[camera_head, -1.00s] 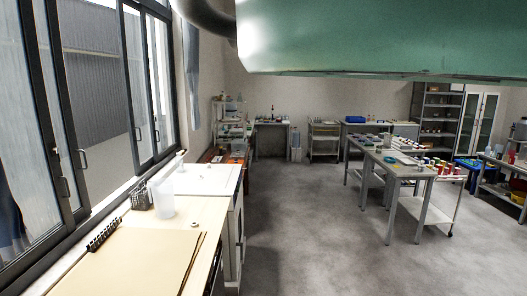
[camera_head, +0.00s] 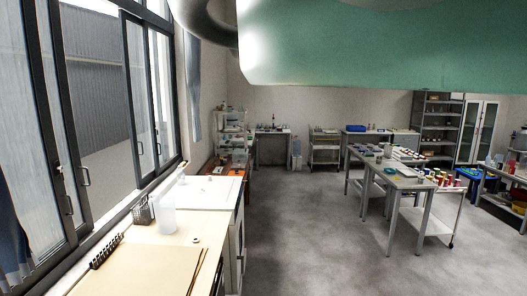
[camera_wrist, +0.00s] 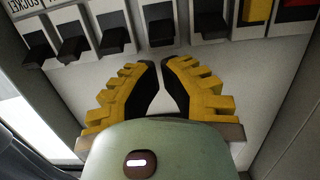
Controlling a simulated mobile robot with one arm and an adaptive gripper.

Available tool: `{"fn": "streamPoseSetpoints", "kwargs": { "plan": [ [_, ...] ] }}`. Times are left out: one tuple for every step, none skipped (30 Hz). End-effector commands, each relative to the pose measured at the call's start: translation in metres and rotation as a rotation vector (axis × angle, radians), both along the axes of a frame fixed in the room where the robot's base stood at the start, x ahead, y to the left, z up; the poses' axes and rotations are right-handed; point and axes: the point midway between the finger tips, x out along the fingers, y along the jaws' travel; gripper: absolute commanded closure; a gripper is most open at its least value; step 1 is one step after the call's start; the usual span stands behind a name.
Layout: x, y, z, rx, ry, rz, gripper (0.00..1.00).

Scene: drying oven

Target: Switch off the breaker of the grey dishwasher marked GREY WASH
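In the wrist view, a row of breakers (camera_wrist: 160,30) runs along the top of a pale panel, with several black levers, a yellow lever (camera_wrist: 257,10) and a red one at the right. A label at the upper left reads SOCKET upside down. No GREY WASH label is legible, so I cannot tell which breaker bears it. My gripper (camera_wrist: 160,66) points at the panel below the row, its yellow-and-black fingers partly open with a small gap. Nothing is between them. Its tips appear below the black lever near the middle (camera_wrist: 161,33), apart from it in the picture. No grey dishwasher is identifiable.
Panel side walls (camera_wrist: 295,105) flank my gripper. In the head view, a counter (camera_head: 150,255) with a clear jug (camera_head: 167,217) runs below the windows at the left. Worktables (camera_head: 405,182) stand at the right. The middle floor (camera_head: 310,230) is free.

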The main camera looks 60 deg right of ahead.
Motion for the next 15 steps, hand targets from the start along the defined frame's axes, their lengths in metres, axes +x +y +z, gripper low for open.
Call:
{"fn": "streamPoseSetpoints", "kwargs": {
  "plan": [
    [0.003, 0.001, 0.002, -0.004, 0.002, 0.001, 1.0],
    [0.005, 0.002, 0.003, -0.003, 0.0, 0.001, 1.0],
    [0.007, 0.003, 0.003, -0.002, -0.002, 0.0, 1.0],
    [0.009, 0.005, 0.003, -0.002, -0.002, 0.0, 1.0],
    [0.01, 0.006, 0.002, -0.003, -0.001, 0.0, 1.0],
    [0.011, 0.007, 0.0, -0.003, 0.001, 0.001, 1.0],
    [0.013, 0.007, 0.0, -0.002, 0.002, 0.001, 1.0],
    [0.014, 0.007, 0.0, -0.002, 0.001, 0.0, 1.0],
    [0.015, 0.008, 0.0, 0.0, 0.0, -0.002, 1.0],
    [0.016, 0.008, -0.001, 0.0, 0.0, -0.002, 1.0],
    [0.017, 0.009, -0.002, 0.0, 0.001, -0.003, 1.0],
    [0.017, 0.009, -0.003, -0.001, 0.002, -0.002, 1.0],
    [0.018, 0.01, -0.003, -0.001, 0.003, -0.002, 1.0],
    [0.018, 0.01, -0.004, 0.0, 0.003, -0.002, 1.0],
    [0.019, 0.01, -0.004, -0.001, 0.004, -0.002, 1.0]
  ]
}}
